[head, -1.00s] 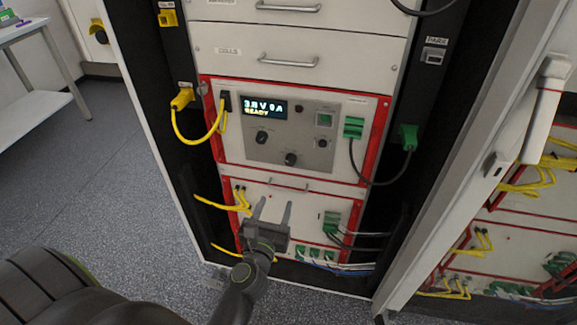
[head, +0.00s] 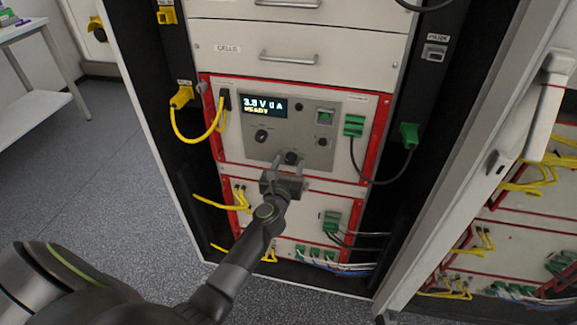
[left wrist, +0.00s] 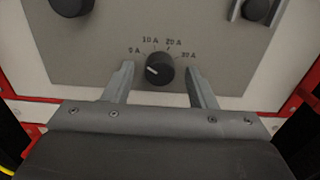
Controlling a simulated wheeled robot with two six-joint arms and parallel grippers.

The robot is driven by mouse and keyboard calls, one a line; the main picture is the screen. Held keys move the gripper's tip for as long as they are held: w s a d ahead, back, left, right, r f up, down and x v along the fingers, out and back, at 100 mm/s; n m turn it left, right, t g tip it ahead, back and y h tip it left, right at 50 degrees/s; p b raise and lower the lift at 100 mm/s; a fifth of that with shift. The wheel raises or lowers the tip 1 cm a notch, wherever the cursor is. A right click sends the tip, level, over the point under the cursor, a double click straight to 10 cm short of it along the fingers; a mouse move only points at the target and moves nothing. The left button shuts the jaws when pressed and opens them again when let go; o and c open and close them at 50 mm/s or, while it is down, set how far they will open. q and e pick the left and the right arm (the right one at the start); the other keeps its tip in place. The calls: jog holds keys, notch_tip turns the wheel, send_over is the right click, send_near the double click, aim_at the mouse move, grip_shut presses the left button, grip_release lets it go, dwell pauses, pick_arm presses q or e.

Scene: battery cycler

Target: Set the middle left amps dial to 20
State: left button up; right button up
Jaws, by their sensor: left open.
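The amps dial (head: 291,157) is a round black knob, low on the grey panel of the cycler unit. In the left wrist view the dial (left wrist: 159,68) has marks 0 A, 10 A, 20 A and 30 A around its top, and its white pointer line leans to the left, on the 0 A side. My left gripper (head: 289,163) is open in front of it. In the wrist view its two fingers (left wrist: 159,78) stand on either side of the dial with gaps; I cannot tell the depth. My right gripper is not in view.
Another black knob (head: 261,136) sits up and left of the dial. A green-lit switch (head: 325,116) is to the right. A yellow cable (head: 198,138) loops at the left and a black cable (head: 366,178) at the right. An open cabinet door (head: 470,170) stands at the right.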

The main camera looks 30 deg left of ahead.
pick_arm(q)
jog(key=c, duration=1)
jog(key=shift+o, duration=0.2)
jog(key=shift+m, duration=0.3)
jog(key=shift+r+m+p, duration=0.1)
jog(key=shift+m+p, duration=0.7)
jog(key=shift+m, duration=0.4)
jog(key=m+p, duration=0.2)
jog(key=m, duration=0.2)
jog(key=shift+m, duration=0.3)
jog(key=m+p, duration=0.1)
jog(key=m, duration=0.3)
jog(key=shift+p, duration=0.3)
jog(key=shift+m+p, duration=0.7)
jog(key=shift+m, duration=1.4)
